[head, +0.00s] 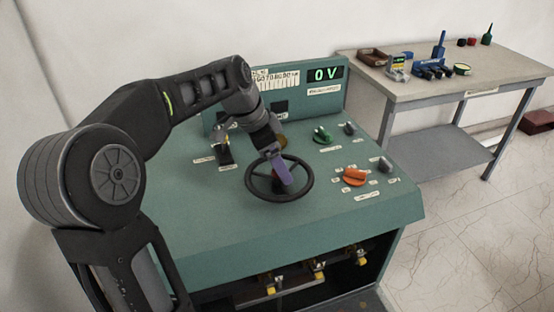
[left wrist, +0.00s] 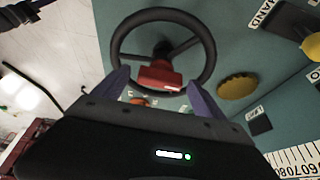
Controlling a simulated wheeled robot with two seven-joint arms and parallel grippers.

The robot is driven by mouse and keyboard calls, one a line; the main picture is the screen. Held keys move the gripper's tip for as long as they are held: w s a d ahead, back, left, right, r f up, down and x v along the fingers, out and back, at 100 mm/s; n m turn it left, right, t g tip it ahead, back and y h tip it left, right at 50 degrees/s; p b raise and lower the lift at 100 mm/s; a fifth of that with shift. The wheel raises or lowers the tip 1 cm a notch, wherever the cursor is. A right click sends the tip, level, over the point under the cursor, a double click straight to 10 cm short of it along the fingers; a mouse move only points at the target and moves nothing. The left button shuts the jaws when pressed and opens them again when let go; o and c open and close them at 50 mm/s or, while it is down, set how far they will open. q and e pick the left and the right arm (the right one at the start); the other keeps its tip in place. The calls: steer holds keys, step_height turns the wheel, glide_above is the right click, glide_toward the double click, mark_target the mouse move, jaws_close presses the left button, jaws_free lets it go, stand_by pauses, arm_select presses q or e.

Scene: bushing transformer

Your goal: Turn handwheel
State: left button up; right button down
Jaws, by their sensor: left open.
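The black handwheel (head: 279,178) stands on the sloping top of the green control console (head: 235,240). It has spokes and a red part (left wrist: 158,75) at its middle. My left gripper (head: 281,172) is over the wheel, with its purple fingers close to the hub. In the left wrist view the wheel (left wrist: 207,40) is ahead of the fingers (left wrist: 157,85), which are spread apart with the red part between and beyond them. Whether a finger touches the wheel I cannot tell. My right gripper is not seen.
An orange knob (head: 355,176), a green knob (head: 322,135) and dark knobs surround the wheel. A yellow knob (left wrist: 237,86) is near it. The console's display (head: 325,74) reads 0 V. A workbench (head: 420,88) with small items stands at the back right.

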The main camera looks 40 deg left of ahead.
arm_select(q)
jaws_close()
stand_by(0.9)
